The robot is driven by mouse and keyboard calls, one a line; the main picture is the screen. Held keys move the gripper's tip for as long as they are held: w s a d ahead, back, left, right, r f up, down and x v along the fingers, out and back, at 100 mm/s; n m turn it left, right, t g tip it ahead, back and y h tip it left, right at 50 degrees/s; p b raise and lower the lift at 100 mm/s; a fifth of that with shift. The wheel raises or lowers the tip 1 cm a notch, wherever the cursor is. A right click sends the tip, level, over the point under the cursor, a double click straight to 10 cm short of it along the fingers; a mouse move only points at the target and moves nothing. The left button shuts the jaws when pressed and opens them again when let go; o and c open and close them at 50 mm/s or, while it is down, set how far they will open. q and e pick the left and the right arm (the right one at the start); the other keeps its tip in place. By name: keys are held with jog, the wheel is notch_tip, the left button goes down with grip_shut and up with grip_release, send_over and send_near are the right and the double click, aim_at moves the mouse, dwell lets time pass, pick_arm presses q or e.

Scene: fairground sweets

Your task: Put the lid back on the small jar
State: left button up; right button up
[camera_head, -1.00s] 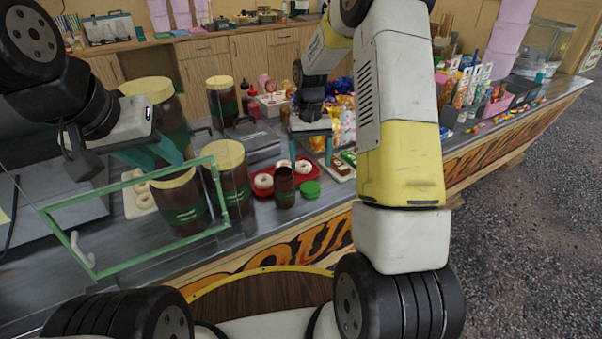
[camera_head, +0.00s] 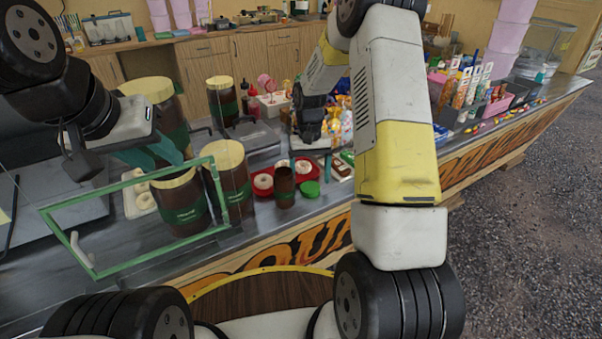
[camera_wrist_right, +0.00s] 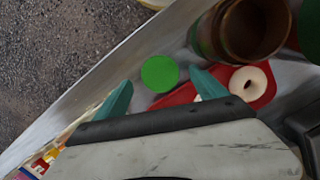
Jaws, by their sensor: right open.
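The small jar (camera_head: 285,188) is brown with a green band and stands upright, its mouth uncovered, near the counter's front edge. It also shows in the right wrist view (camera_wrist_right: 252,28), open at the top. The round green lid (camera_head: 309,189) lies flat on the counter just right of the jar, apart from it; in the right wrist view the lid (camera_wrist_right: 159,74) appears between my fingertips. My right gripper (camera_head: 312,163) is open and empty, just behind and above the lid. My left gripper (camera_head: 152,155) is over the large jars at left; its finger gap is unclear.
A red tray (camera_head: 263,190) with doughnuts sits behind and beside the small jar. Large lidded jars (camera_head: 230,178) stand to the left, behind a green-framed glass panel (camera_head: 150,262). Sweets and a pink basket (camera_head: 497,106) are at right.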

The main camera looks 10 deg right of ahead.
aim_at(310, 189)
jog(key=shift+s+f, duration=0.2)
jog(key=shift+f, duration=0.95)
jog(key=c, duration=1.4)
